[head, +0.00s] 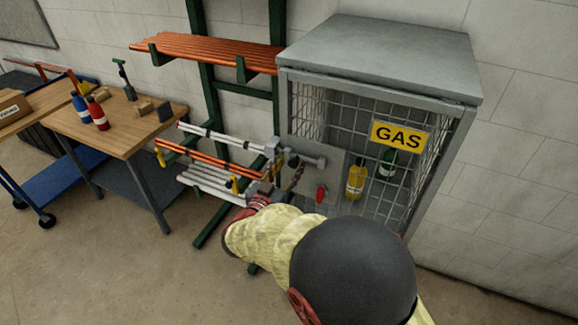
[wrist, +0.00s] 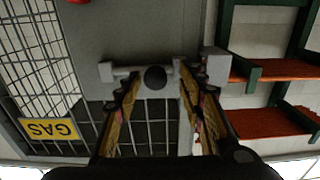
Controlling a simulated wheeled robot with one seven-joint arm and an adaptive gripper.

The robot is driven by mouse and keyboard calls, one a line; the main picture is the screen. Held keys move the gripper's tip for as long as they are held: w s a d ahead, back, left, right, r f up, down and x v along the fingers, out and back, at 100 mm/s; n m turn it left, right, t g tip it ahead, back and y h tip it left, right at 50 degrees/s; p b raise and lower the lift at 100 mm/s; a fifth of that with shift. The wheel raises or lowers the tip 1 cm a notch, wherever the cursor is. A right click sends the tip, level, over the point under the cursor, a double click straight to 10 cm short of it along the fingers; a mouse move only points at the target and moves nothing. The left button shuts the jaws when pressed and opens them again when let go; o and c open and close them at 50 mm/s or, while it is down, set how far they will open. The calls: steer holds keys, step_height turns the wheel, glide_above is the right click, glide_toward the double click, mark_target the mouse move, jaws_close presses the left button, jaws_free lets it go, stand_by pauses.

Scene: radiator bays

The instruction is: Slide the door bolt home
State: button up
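The door bolt (head: 308,160) is a grey bar on the grey plate of the gas cage door (head: 316,183). In the wrist view the bolt (wrist: 124,72) runs sideways, with a round black knob (wrist: 155,78) at its middle. A grey bracket (wrist: 216,67) stands to the right of it on the frame side. My gripper (wrist: 158,92) is open, one yellow-padded finger on each side of the knob, with gaps between. In the head view my gripper (head: 291,178) is small, just below the bolt, and partly hidden by my arm.
A yellow GAS sign (head: 400,136) hangs on the mesh. A red knob (head: 321,193) is on the door plate. Bottles (head: 356,181) stand inside the cage. A green rack with pipes (head: 208,52) stands close on the left, beyond it a workbench (head: 113,129).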

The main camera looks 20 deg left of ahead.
steer(key=s, duration=1.2)
steer(key=shift+a, duration=0.45)
steer(key=shift+f, duration=0.1)
